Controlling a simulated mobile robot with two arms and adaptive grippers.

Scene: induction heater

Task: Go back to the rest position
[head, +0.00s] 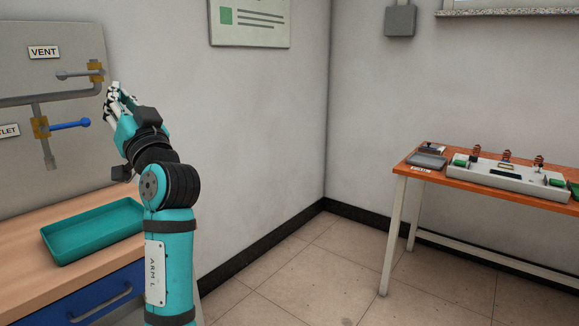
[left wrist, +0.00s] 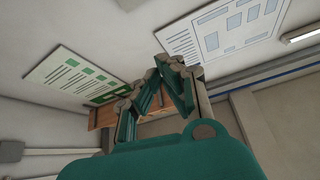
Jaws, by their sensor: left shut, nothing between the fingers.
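My left gripper (head: 116,93) is raised at the end of my teal left arm, in front of the wall panel at the left of the head view. It is shut and empty. It also shows in the left wrist view (left wrist: 158,68), with its fingers drawn together and nothing between them. Behind it in the head view is the panel with the VENT label (head: 44,52), a pipe, and a valve with a grey handle (head: 75,75). I cannot tell whether the fingers touch the panel. My right gripper is in neither view.
A teal tray (head: 62,254) lies on the wooden bench, below and left of my left arm. A blue valve handle (head: 70,125) sticks out from the panel. An orange table (head: 440,176) with a grey device (head: 510,174) stands at the right. The floor (head: 320,265) between is clear.

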